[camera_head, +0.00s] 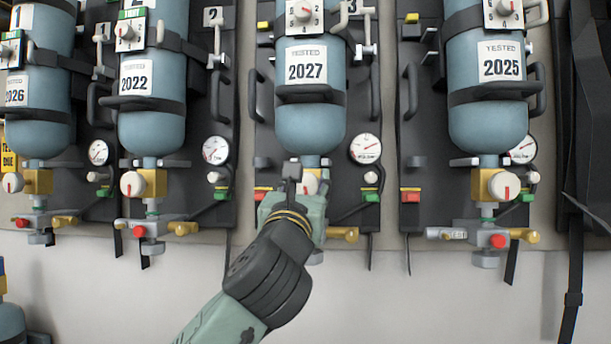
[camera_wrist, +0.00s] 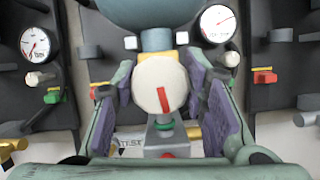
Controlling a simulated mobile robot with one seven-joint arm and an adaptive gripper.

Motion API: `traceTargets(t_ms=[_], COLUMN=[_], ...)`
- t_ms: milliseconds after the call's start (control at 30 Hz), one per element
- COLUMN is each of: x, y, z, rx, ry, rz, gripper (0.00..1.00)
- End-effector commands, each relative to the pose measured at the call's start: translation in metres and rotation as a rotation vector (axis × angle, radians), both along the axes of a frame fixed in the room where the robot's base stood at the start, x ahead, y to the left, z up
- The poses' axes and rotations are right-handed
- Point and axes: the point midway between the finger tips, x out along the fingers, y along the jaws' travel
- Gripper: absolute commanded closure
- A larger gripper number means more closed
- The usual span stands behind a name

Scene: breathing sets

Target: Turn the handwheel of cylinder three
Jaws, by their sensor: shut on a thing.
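The third cylinder from the left (camera_head: 310,125) is blue, hangs valve down and carries a tag reading 2027. Its handwheel (camera_head: 311,184) is at the bottom, partly hidden by my gripper in the head view. In the wrist view the handwheel (camera_wrist: 160,84) is a white round knob with a red mark, nearly upright and slightly tilted. My gripper (camera_head: 293,178) reaches up from below.
Other cylinders with their own handwheels hang to the left (camera_head: 132,184) and right (camera_head: 504,186). A pressure gauge (camera_head: 366,149) and a green-tipped fitting (camera_head: 371,196) sit close to the right of the gripped valve. The pale wall below is mostly clear.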

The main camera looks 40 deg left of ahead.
Motion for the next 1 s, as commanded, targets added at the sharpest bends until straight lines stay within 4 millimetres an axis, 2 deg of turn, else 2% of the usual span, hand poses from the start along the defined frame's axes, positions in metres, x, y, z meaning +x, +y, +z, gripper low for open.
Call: traceTargets(t_ms=[400,900,933,1000], x=[0.0000,0.0000,0.0000,0.0001], y=[-0.0004,-0.0008,-0.0008,-0.0008], z=[0.0018,0.0017,0.0017,0.0016], rx=[0.141,0.155,0.155,0.155], ry=[0.085,0.091,0.091,0.091], rz=[0.002,0.002,0.002,0.002], gripper=[0.88,0.88,0.59,0.55])
